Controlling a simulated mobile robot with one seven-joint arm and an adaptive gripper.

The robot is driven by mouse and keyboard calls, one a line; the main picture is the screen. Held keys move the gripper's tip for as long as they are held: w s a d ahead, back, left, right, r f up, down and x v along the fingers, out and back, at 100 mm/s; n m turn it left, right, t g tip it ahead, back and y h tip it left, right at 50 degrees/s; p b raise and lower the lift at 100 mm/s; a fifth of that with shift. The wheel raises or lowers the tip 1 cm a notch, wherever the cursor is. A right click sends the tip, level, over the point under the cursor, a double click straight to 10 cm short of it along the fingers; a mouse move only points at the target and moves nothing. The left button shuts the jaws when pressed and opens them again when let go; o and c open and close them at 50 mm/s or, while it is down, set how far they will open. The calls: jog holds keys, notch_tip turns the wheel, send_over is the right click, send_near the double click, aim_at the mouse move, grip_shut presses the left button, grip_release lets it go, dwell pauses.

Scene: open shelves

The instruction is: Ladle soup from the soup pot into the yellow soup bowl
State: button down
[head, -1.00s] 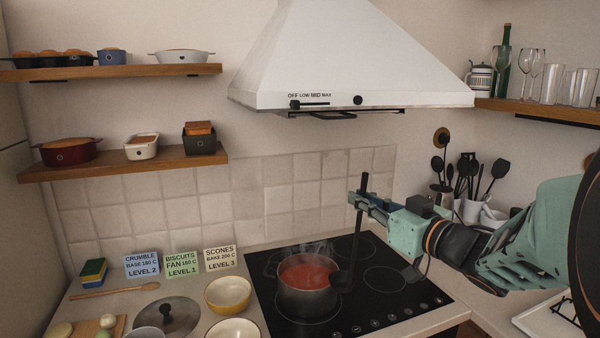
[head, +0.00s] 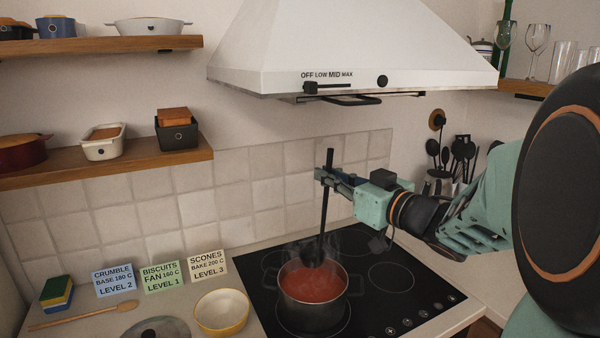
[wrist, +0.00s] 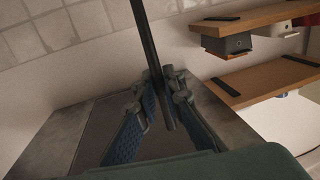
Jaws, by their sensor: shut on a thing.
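The soup pot (head: 313,312) stands on the black hob, filled with red soup (head: 311,283) that steams. My gripper (head: 326,178) is shut on the upright black handle of the ladle (head: 325,205). The ladle's dark bowl (head: 313,252) hangs over the back edge of the pot, above the soup; whether it touches the rim I cannot tell. In the wrist view the handle (wrist: 148,50) runs between my fingers. The yellow soup bowl (head: 221,313) stands on the counter left of the hob, and it looks empty.
A range hood (head: 350,50) hangs above the hob. A pot lid (head: 156,330), a wooden spoon (head: 84,315), sponges (head: 56,292) and recipe cards (head: 161,278) lie or stand on the counter at left. The hob's right side (head: 390,277) is clear.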

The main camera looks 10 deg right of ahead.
aim_at(325, 221)
jog(key=shift+s+f+b, duration=0.15)
jog(key=shift+f+b, duration=0.6)
jog(key=shift+f, duration=0.05)
notch_tip(325, 221, down, 10)
jog(key=b, duration=0.9)
jog(key=shift+r, duration=0.1)
notch_tip(325, 221, up, 11)
jog(key=p, duration=1)
jog(key=shift+f, duration=0.2)
